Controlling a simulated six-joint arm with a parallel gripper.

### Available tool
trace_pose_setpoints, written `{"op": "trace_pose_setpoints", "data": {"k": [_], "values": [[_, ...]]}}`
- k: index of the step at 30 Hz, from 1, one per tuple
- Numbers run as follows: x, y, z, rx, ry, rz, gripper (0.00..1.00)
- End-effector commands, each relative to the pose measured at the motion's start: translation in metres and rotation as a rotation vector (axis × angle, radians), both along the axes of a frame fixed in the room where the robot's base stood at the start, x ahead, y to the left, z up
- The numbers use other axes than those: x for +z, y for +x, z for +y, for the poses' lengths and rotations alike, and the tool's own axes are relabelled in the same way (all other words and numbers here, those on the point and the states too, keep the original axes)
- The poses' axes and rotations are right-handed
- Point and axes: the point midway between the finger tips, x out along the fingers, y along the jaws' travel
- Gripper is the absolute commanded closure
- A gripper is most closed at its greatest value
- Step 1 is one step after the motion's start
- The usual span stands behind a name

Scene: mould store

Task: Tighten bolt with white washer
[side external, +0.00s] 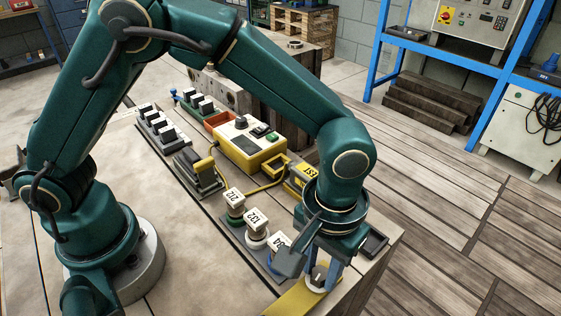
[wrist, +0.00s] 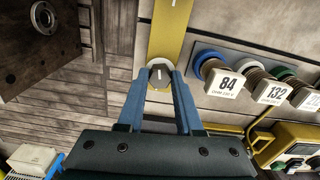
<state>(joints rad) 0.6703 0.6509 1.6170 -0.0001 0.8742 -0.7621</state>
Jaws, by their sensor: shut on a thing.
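The bolt (wrist: 159,77) has a grey head with a pale mark and stands on a yellow strip (wrist: 172,30). A white washer (wrist: 151,95) shows around its base. In the side view the bolt (side external: 319,276) and the white washer (side external: 316,287) are at the near end of the bench. My gripper (wrist: 159,79) has its blue fingers on both sides of the bolt head, shut on it. In the side view my gripper (side external: 318,274) points down over the yellow strip (side external: 290,303). The bolt's shaft is hidden.
Close beside stand labelled pieces with coloured rings: 84 (wrist: 227,84), 132 (wrist: 275,94) and 212 (side external: 234,195). A yellow control box (side external: 245,150) with a cable is farther back.

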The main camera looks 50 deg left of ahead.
Motion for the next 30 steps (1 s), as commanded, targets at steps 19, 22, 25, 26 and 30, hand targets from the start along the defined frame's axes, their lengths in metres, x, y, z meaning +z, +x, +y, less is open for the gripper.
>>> {"op": "trace_pose_setpoints", "data": {"k": [19, 22, 25, 26, 30], "values": [[0.0019, 0.0004, -0.0002, -0.612, -0.001, -0.002, 1.0], [0.0019, 0.0004, -0.0002, -0.707, -0.001, -0.002, 1.0], [0.002, 0.0005, -0.0003, -0.802, -0.001, -0.003, 1.0], [0.002, 0.0005, -0.0003, -0.83, -0.001, -0.003, 1.0], [0.002, 0.0005, -0.0004, -0.964, -0.001, -0.003, 1.0]]}}
